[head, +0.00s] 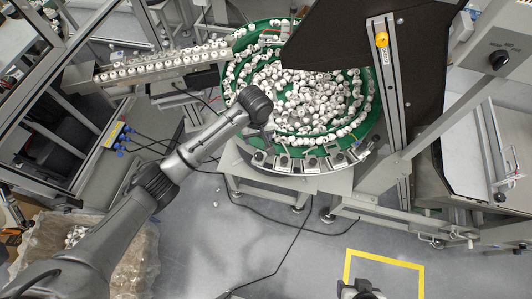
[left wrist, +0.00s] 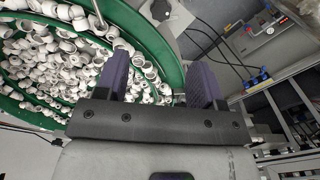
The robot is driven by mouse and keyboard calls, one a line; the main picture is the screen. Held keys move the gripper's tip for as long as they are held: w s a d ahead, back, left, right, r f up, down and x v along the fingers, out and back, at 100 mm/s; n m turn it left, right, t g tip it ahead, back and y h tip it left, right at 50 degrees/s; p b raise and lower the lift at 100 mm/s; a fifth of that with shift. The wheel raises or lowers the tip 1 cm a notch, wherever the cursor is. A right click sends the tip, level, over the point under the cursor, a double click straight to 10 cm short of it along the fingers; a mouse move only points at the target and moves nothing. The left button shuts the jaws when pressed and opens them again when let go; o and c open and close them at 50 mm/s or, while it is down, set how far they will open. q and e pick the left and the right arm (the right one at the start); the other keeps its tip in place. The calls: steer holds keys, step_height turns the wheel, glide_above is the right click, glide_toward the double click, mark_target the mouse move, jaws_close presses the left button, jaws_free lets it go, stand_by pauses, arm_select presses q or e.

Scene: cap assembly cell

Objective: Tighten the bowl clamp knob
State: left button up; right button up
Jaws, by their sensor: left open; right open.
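The feeder bowl (head: 368,128) is round and green with a metal outer rim, full of white caps, in the head view. My left gripper (head: 264,132) is over the bowl's left front edge; its fingers are hard to make out there. In the left wrist view my left gripper (left wrist: 160,62) is open, with two purple-grey fingers apart and nothing between them. A dark rounded knob (left wrist: 160,10) shows beyond the fingertips at the top edge, beside the bowl's green wall; I take it for the clamp knob. My right gripper (head: 360,287) is at the bottom edge, open and empty.
A linear track (head: 165,62) of white caps runs off the bowl's left. A dark panel (head: 345,35) and metal posts stand over its right side. A clear bag (head: 130,255) lies lower left. Cables cross the floor, which is otherwise fairly open in front of the bowl.

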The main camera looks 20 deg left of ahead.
mark_target(259, 155)
arm_select(q)
step_height(259, 155, down, 14)
steer(key=shift+r+n+p, duration=0.15)
steer(key=shift+n+p, duration=0.45)
steer(key=shift+n, duration=0.4)
steer(key=shift+c, duration=0.4)
steer(key=c, duration=0.9)
steer(key=shift+o, duration=0.2)
